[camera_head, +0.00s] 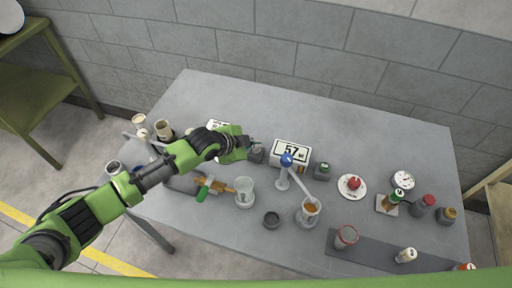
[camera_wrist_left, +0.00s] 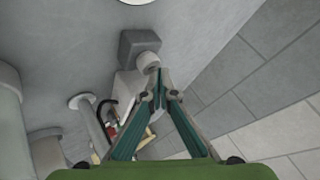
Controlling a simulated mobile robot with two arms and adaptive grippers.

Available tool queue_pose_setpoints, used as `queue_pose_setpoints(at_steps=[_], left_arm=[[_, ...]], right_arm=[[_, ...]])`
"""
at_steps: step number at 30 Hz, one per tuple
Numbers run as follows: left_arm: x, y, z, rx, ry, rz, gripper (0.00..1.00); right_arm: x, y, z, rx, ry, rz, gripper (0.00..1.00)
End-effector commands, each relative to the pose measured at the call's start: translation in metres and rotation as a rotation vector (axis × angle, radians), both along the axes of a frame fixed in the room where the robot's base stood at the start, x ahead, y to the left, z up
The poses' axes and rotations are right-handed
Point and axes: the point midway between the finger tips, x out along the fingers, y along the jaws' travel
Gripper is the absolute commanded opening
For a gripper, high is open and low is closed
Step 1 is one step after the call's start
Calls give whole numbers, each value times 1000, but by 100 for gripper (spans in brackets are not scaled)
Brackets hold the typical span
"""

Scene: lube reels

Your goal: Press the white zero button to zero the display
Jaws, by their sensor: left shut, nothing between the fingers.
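My left gripper (camera_head: 252,145) reaches in from the left with its fingers shut and empty. In the left wrist view the fingertips (camera_wrist_left: 160,78) lie close beside a white round button (camera_wrist_left: 148,62) on a dark grey block (camera_wrist_left: 137,42). I cannot tell whether they touch it. In the head view a small grey block (camera_head: 257,156) sits just below the fingertips, left of a white display (camera_head: 291,151) reading about 57. The button's top is not clear there. My right gripper is not in view.
The table's back is clear.

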Motion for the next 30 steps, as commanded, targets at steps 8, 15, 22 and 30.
queue_pose_setpoints(at_steps=[8, 15, 22, 30], left_arm=[[0, 0, -5, 1, 1, 0, 0], [-1, 0, -6, 2, 2, 0, 0], [-1, 0, -6, 2, 2, 0, 0], [0, 1, 9, 2, 2, 0, 0]], right_arm=[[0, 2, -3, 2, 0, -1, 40], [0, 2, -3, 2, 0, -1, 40], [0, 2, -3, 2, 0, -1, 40], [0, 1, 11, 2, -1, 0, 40]])
